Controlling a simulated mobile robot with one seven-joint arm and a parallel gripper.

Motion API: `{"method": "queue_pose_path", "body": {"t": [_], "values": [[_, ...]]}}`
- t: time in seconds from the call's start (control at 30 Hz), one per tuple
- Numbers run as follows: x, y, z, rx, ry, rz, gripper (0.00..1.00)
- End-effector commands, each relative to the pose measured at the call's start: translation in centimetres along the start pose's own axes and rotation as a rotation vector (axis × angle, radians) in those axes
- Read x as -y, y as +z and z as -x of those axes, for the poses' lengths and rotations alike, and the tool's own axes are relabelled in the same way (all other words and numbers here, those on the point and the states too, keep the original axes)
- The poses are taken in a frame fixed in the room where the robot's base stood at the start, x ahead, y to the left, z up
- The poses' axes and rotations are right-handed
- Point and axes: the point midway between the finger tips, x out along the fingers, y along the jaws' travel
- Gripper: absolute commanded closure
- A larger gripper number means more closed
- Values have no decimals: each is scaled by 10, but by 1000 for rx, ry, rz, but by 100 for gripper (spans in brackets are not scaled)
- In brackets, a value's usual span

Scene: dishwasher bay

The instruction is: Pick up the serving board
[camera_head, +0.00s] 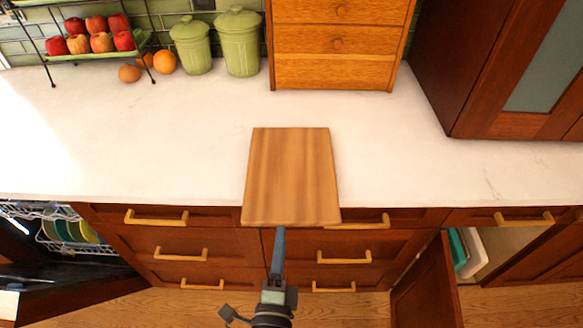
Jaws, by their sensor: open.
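The serving board (291,175) is a flat, light-brown wooden rectangle with visible grain. It lies on the white counter, its near end reaching past the counter's front edge. My gripper (279,235) is in front of the counter, just below the board's near edge in the picture. It is open and holds nothing. From this angle one finger shows clearly, and I cannot tell how far it is from the board's edge.
The white counter (180,130) is clear on both sides of the board. A wooden drawer box (338,42), green canisters (238,44) and a fruit rack (92,52) stand behind. Below, the dishwasher (60,232) at left and a cabinet door (428,285) at right are open.

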Motion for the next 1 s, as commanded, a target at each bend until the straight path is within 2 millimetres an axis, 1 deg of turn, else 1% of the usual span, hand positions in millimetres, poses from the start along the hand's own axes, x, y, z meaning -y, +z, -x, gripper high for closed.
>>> {"method": "queue_pose_path", "body": {"t": [0.03, 0.13, 0.2, 0.43, 0.63, 0.7, 0.83, 1.0], "values": [[2, 0, -10, 0, -3, 0, 43], [2, 0, -25, 1, -2, 2, 43], [2, 0, -32, 1, -2, 2, 43], [2, 1, -45, 2, 0, 3, 43], [6, 1, -73, 2, -3, 3, 43], [4, 1, -82, 1, -3, 4, 43], [4, 1, -90, 1, -1, 3, 43], [4, 1, -91, 2, 0, 3, 43]]}}
